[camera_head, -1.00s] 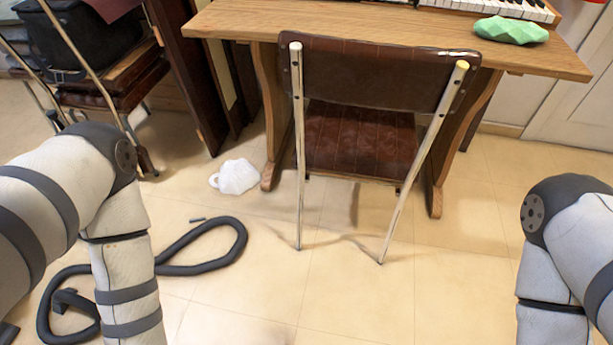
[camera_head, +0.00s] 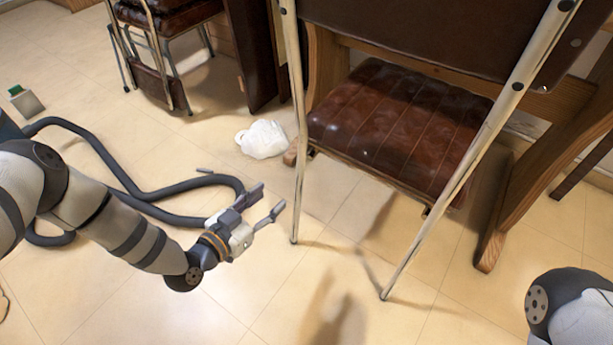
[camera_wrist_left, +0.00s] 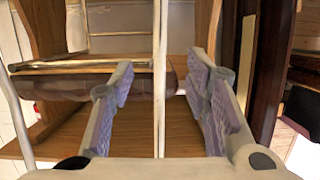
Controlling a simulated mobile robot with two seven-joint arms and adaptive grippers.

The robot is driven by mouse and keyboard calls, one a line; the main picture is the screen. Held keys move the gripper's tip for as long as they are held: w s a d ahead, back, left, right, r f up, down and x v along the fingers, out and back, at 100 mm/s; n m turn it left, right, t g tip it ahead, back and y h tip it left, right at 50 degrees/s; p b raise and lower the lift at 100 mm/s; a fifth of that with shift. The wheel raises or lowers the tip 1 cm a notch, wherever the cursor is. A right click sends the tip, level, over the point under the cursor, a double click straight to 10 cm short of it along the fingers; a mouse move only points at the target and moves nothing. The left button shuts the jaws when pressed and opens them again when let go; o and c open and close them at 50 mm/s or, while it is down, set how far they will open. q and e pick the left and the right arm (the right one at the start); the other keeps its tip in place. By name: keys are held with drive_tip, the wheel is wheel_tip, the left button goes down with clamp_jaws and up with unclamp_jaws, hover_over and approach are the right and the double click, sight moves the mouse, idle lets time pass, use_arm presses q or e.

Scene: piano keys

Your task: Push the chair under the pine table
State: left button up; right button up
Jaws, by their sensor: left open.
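The chair (camera_head: 400,122) has a brown padded seat and back on a pale metal frame. It stands with its back towards me, its seat partly between the wooden legs of the pine table (camera_head: 545,165). The tabletop is hidden in the head view. My left gripper (camera_head: 268,198) is open and empty, low over the floor, just left of the chair's left rear leg and apart from it. In the left wrist view a pale upright chair bar (camera_wrist_left: 160,100) shows between the open fingers, beyond them. My right gripper is out of view; only part of that arm shows at lower right.
A white crumpled item (camera_head: 263,139) lies on the floor left of the chair. A dark hose (camera_head: 150,195) curls behind my left arm. Another chair (camera_head: 165,25) stands at the back left. The tiled floor in front is clear.

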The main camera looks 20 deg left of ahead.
sight(297, 175)
use_arm(q)
drive_tip(key=b+x, duration=0.2)
drive_tip(key=x, duration=0.2)
drive_tip(key=b+x, duration=0.2)
drive_tip(key=x, duration=0.2)
drive_tip(key=b+x, duration=0.2)
drive_tip(key=x, duration=0.2)
drive_tip(key=shift+f, duration=0.25)
drive_tip(key=shift+w+d+b, duration=0.15)
drive_tip(key=shift+w+b, duration=0.25)
drive_tip(key=shift+w+r, duration=0.15)
drive_tip(key=shift+w, duration=0.05)
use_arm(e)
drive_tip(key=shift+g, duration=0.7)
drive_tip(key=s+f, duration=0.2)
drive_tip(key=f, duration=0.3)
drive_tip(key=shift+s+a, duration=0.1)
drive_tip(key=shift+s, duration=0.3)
use_arm(q)
clamp_jaws()
drive_tip(key=shift+w+d+r+b, duration=0.15)
drive_tip(key=shift+w+d+b, duration=0.45)
drive_tip(key=shift+w+d, duration=1.35)
drive_tip(key=shift+o, duration=0.8)
unclamp_jaws()
drive_tip(key=shift+s, duration=0.1)
drive_tip(key=shift+a, duration=0.15)
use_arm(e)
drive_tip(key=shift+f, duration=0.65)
